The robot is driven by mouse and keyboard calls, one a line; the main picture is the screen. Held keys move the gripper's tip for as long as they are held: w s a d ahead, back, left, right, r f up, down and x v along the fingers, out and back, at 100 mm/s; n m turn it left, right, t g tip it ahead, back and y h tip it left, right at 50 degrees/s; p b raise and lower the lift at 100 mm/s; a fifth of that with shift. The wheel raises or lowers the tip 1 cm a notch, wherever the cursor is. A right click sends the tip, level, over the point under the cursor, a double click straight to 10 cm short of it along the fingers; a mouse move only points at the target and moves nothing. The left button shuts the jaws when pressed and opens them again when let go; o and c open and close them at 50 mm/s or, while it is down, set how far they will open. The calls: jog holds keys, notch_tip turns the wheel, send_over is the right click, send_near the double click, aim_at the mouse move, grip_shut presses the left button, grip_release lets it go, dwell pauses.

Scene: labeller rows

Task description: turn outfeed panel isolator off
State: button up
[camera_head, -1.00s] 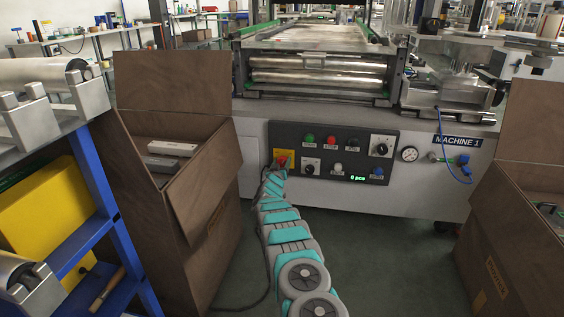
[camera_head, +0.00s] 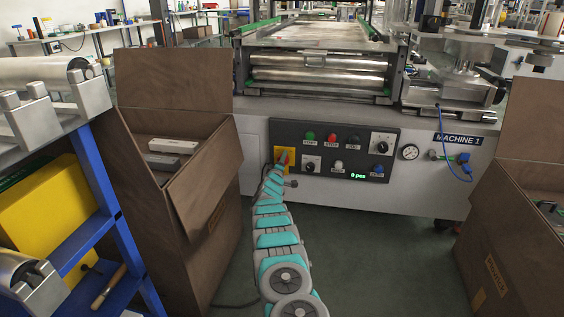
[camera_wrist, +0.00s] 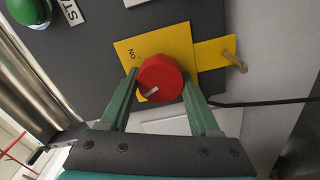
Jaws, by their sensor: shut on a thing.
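The isolator is a red round knob (camera_wrist: 163,70) on a yellow plate (camera_wrist: 184,34) marked ON. In the wrist view the knob sits between the two green fingers of my gripper (camera_wrist: 159,84), which is shut on it. A pale pointer mark on the knob is turned to the lower left in that view, away from the ON lettering. Other position lettering is hidden. In the head view the yellow plate (camera_head: 279,151) is at the left end of the dark control panel (camera_head: 318,168), and my arm covers most of the knob.
A green button (camera_wrist: 30,10) is near the plate in the wrist view. A yellow tab (camera_wrist: 213,53) with a metal piece through it adjoins the plate. An open brown box (camera_head: 210,205) stands left of my arm and another (camera_head: 520,215) at right. Floor between is clear.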

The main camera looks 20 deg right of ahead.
jog(key=shift+n, duration=2)
jog(key=o, duration=1.4)
jog(key=shift+c, duration=0.2)
jog(key=shift+s+a+f, duration=0.1)
